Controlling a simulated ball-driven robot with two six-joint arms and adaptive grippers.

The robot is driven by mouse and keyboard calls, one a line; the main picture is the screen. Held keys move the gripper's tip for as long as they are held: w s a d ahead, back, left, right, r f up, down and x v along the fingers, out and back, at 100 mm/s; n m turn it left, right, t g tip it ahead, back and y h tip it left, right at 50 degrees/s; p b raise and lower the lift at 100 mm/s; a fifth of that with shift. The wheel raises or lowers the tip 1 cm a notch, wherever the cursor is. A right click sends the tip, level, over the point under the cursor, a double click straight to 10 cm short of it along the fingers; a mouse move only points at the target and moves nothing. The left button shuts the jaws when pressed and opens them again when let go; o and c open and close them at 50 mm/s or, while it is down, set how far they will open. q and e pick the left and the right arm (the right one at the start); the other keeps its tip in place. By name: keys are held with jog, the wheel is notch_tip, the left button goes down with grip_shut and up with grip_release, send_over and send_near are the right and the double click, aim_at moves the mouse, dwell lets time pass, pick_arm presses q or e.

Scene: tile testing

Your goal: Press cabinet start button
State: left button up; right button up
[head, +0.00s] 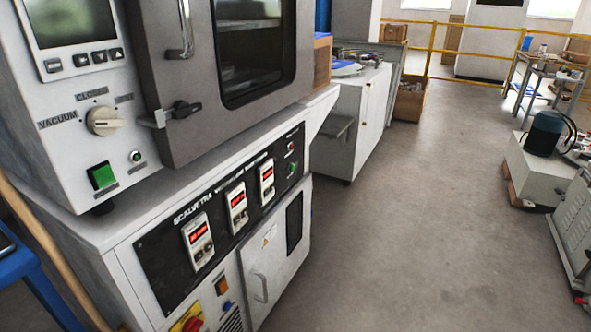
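A grey-white oven-like unit (70,107) stands on a white cabinet (125,262) at the left of the head view. The cabinet's black front panel (163,262) carries several white meters with red displays. At the panel's right end are a small red control (291,147) and a small green control (291,169). A larger square green button (102,176) sits on the upper unit, beside a small round green indicator (136,156). I cannot read which control is marked start. Neither of my grippers shows.
A rotary knob (103,121) and a door latch (180,112) stick out from the upper unit. Lower down are a red-yellow switch (188,320) and a cabinet door handle (261,288). Grey floor (410,220) is clear to the right. Equipment (535,182) stands at far right.

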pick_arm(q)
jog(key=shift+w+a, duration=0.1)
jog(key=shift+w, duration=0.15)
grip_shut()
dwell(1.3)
